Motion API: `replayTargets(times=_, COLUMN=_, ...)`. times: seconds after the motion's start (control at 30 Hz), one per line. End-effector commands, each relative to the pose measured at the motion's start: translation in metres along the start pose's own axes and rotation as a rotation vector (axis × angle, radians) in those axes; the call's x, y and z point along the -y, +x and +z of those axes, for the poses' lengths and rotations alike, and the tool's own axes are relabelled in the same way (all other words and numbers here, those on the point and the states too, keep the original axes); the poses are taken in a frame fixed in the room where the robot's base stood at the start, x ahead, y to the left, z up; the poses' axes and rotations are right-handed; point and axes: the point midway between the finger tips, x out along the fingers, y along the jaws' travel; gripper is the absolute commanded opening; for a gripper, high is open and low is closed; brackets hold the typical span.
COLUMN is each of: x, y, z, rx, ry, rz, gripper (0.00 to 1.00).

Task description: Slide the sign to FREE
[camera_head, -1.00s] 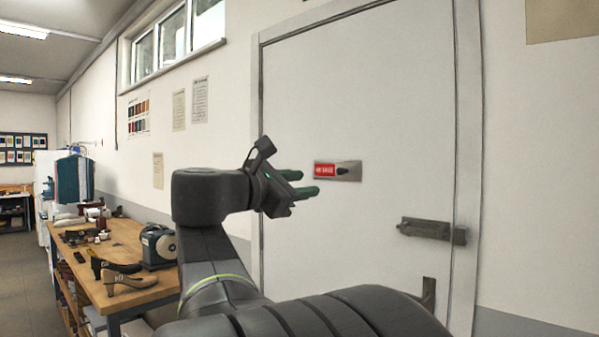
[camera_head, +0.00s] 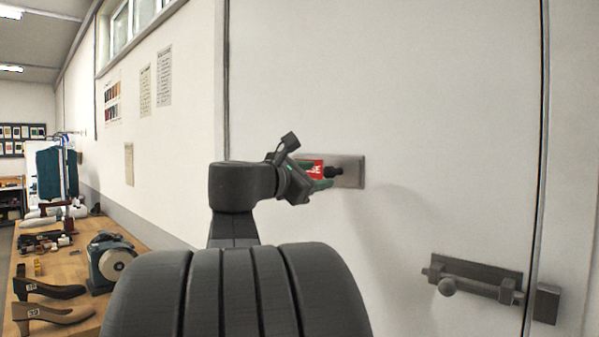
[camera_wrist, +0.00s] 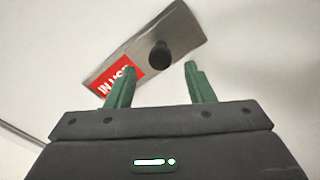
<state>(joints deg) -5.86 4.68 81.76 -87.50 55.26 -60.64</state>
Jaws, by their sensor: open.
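The sliding sign (camera_head: 350,168) is a grey metal plate on the white door, with a red panel at its left and a dark round knob (camera_head: 334,172) right of the panel. In the wrist view the red panel (camera_wrist: 122,80) reads "IN US…", partly hidden by a finger. The knob (camera_wrist: 160,53) stands out from the plate (camera_wrist: 185,28), which looks tilted there. My gripper (camera_head: 328,174) is open in front of the sign. In the wrist view its green fingertips (camera_wrist: 160,68) point at the plate, with the knob beyond and between them; contact cannot be told.
A metal bolt latch (camera_head: 470,280) sits lower right on the door (camera_head: 420,110). At left a wooden workbench (camera_head: 60,270) holds shoes, a grinder (camera_head: 110,260) and small tools. The door face around the sign is clear.

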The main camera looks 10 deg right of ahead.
Motion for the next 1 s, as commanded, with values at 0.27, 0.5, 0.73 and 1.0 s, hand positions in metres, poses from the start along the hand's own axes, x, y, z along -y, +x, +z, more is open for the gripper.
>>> replayTargets(times=0.27, x=-0.001, y=0.043, z=0.001, rx=0.001, ry=-0.001, rz=-0.001, gripper=0.48)
replayTargets(times=0.5, x=0.0, y=0.054, z=0.0, rx=0.0, ry=-0.001, rz=0.001, gripper=0.48)
replayTargets(times=0.73, x=0.0, y=0.054, z=0.0, rx=0.0, ry=0.0, rz=0.001, gripper=0.46)
replayTargets(times=1.0, x=0.0, y=0.054, z=0.0, rx=0.0, ry=0.0, rz=0.0, gripper=0.0)
